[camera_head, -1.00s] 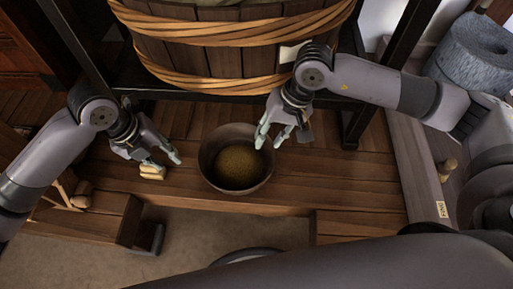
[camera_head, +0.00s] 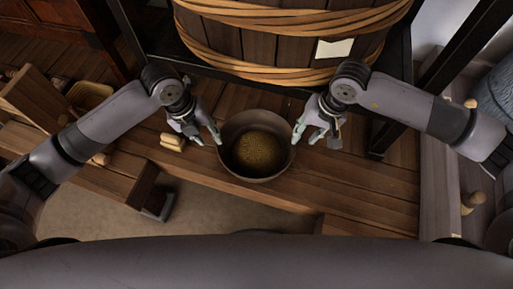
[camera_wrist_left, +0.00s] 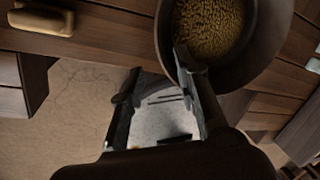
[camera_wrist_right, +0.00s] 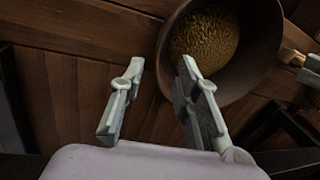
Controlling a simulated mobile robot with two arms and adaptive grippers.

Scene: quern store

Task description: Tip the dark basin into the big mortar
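The dark basin (camera_head: 226,158) stands upright on the plank platform, with yellow-brown grain (camera_head: 257,150) inside. My left gripper (camera_head: 207,136) is open at the basin's left side; in the left wrist view (camera_wrist_left: 157,82) one finger overlaps the rim and the other is outside it. My right gripper (camera_head: 308,134) is open at the basin's right side; in the right wrist view (camera_wrist_right: 158,85) its fingers are apart, one near the rim. I cannot tell whether either touches. I cannot identify the big mortar; a grey stone block (camera_head: 498,95) is cut off at the right edge.
A large wooden tub (camera_head: 290,45) with hoops stands behind the basin, between dark frame posts. A small pale wooden piece (camera_head: 172,142) lies left of the basin. A wooden bench (camera_head: 110,180) is at left. Floor (camera_head: 220,208) shows in front of the platform.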

